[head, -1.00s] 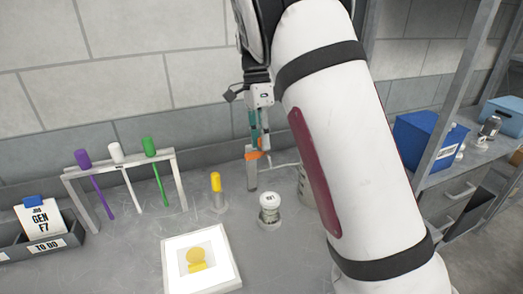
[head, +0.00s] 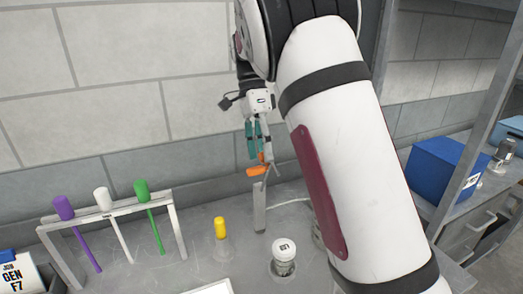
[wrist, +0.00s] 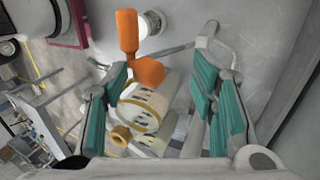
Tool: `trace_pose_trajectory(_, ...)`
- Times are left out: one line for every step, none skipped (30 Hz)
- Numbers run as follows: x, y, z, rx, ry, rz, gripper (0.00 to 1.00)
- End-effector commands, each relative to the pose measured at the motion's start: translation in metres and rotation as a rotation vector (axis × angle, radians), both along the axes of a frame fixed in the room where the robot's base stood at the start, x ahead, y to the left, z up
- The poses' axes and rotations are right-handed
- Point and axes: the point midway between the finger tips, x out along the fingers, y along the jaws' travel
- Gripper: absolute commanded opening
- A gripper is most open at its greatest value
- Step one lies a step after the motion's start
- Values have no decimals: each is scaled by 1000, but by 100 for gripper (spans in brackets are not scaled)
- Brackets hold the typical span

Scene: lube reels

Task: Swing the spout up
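An orange spout (head: 257,171) is at the top of a narrow grey upright (head: 259,208) on the bench in the head view. In the wrist view the orange spout (wrist: 128,32) is a bent piece, with a wider orange part (wrist: 149,71) beside the left finger. My gripper (head: 257,140) has teal finger pads and points down just above the orange parts. In the wrist view my gripper (wrist: 160,105) is open, its pads well apart. A pale cylinder with dark marks (wrist: 145,105) and a small orange ring (wrist: 121,136) show between them. I cannot tell whether a finger touches the spout.
A white-lidded jar (head: 284,258) and a yellow-capped piece (head: 220,228) stand nearby on the bench. A rack with purple, white and green sticks (head: 110,210) is at left. A blue box (head: 442,168) sits at right. The wall is close behind; my arm hides part of the bench.

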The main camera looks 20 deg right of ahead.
Motion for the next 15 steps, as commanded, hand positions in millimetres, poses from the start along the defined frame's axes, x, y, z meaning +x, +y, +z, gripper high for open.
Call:
trace_pose_trajectory(8,3,-15,2,-1,2,4)
trace_pose_trajectory(8,3,-15,2,-1,2,6)
trace_pose_trajectory(7,4,-14,2,-1,2,7)
trace_pose_trajectory(7,4,-14,2,-1,2,8)
trace_pose_trajectory(7,4,-14,3,-1,2,7)
trace_pose_trajectory(7,4,-14,2,-1,2,6)
trace_pose_trajectory(7,4,-14,2,-1,3,6)
trace_pose_trajectory(7,4,-14,2,-1,3,5)
trace_pose_trajectory(7,4,-14,2,-1,3,5)
trace_pose_trajectory(7,4,-14,2,-1,3,5)
trace_pose_trajectory(7,4,-14,2,-1,3,5)
trace_pose_trajectory(7,4,-14,2,-1,3,5)
trace_pose_trajectory(7,4,-14,2,-1,3,5)
trace_pose_trajectory(7,4,-14,2,-1,3,5)
trace_pose_trajectory(7,4,-14,2,-1,3,5)
